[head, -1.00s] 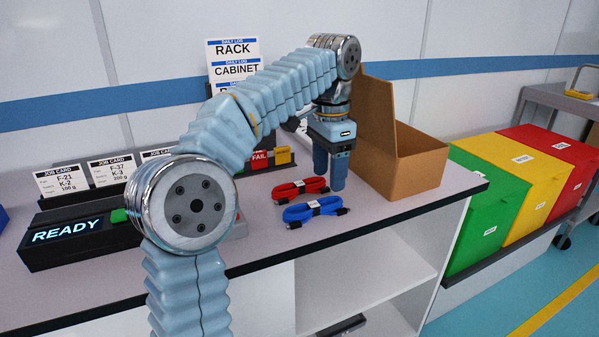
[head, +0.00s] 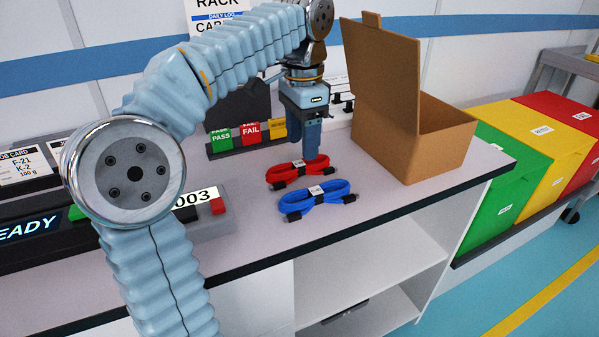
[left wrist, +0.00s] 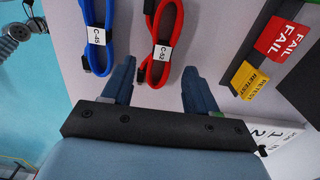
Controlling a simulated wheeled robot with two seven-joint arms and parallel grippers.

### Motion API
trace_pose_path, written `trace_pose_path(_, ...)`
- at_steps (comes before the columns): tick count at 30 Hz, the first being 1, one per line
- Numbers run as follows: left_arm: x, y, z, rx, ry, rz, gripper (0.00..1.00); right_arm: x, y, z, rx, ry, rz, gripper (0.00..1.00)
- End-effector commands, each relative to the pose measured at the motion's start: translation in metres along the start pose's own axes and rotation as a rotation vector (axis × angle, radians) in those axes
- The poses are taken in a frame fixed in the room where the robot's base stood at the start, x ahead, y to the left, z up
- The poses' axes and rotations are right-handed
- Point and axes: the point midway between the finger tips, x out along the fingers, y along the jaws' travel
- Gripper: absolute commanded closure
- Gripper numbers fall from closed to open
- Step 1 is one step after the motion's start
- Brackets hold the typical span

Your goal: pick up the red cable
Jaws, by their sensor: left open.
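The red cable (head: 297,172) lies coiled flat on the bench, with a white label band around it. In the left wrist view the red cable (left wrist: 163,40) shows its label C-52, and its near end lies between and just beyond my fingertips. My left gripper (head: 311,150) points down just behind the red cable and appears above the bench. Its two fingers (left wrist: 158,80) are spread apart with nothing held between them. My right gripper is not in any view.
A blue cable (head: 318,199) labelled C-45 lies just in front of the red one. An open cardboard box (head: 440,150) stands to the right. PASS, FAIL and RETEST blocks (head: 250,132) stand behind left. A tester with a READY display (head: 30,228) sits at left.

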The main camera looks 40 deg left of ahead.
Motion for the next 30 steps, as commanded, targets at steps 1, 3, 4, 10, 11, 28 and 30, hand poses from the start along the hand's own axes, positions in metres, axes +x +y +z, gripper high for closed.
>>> trace_pose_path(1, 0.006, -0.001, 0.001, -0.001, -0.002, 0.001, 0.42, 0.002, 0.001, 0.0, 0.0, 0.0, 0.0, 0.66)
trace_pose_path(3, 0.018, -0.002, 0.001, -0.001, -0.003, 0.001, 0.42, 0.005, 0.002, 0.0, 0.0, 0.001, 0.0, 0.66)
trace_pose_path(4, 0.023, -0.002, 0.001, -0.001, -0.004, 0.002, 0.42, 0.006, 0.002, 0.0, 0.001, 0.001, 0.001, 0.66)
trace_pose_path(10, 0.049, -0.002, 0.001, 0.0, -0.002, 0.001, 0.42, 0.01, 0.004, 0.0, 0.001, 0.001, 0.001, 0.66)
trace_pose_path(11, 0.05, -0.003, 0.001, 0.0, -0.001, 0.001, 0.42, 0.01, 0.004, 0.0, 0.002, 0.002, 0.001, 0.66)
trace_pose_path(28, 0.051, -0.003, 0.001, 0.0, -0.001, 0.0, 0.94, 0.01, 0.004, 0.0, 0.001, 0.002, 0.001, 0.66)
trace_pose_path(30, 0.051, -0.003, 0.001, 0.0, -0.001, 0.0, 1.0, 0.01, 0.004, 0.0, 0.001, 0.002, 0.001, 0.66)
